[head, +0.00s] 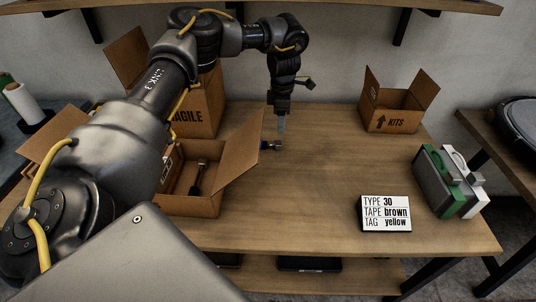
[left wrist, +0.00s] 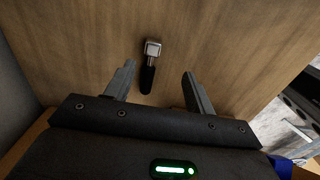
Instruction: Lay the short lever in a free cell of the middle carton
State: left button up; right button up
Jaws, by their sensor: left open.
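The short lever, with a square metal head and a black handle, lies on the wooden table. In the left wrist view the lever (left wrist: 150,65) lies with its handle end toward the gap between my left fingers (left wrist: 158,88). In the head view the lever (head: 278,146) lies just below my left gripper (head: 281,125), which is open, empty and pointing down. The open carton (head: 190,207) at centre left holds another dark-handled lever (head: 197,180) in a cell. My left arm hides part of this carton and its other cells. My right gripper is out of view.
A tall carton marked FRAGILE (head: 205,105) stands behind, partly covered by my arm. A KITS carton (head: 392,120) stands at the back right. A sign (head: 386,214) and green-and-white cases (head: 447,182) are at the right. The table's middle is clear.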

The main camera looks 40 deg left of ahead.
pick_arm(q)
jog(key=a, duration=0.2)
send_over(278, 142)
jog(key=f, duration=0.5)
jog(key=shift+s+a, duration=0.15)
jog(key=shift+s, duration=0.2)
jog(key=shift+f, duration=0.4)
jog(key=f, duration=0.4)
jog(key=shift+w+f, duration=0.25)
jog(key=shift+w, duration=0.1)
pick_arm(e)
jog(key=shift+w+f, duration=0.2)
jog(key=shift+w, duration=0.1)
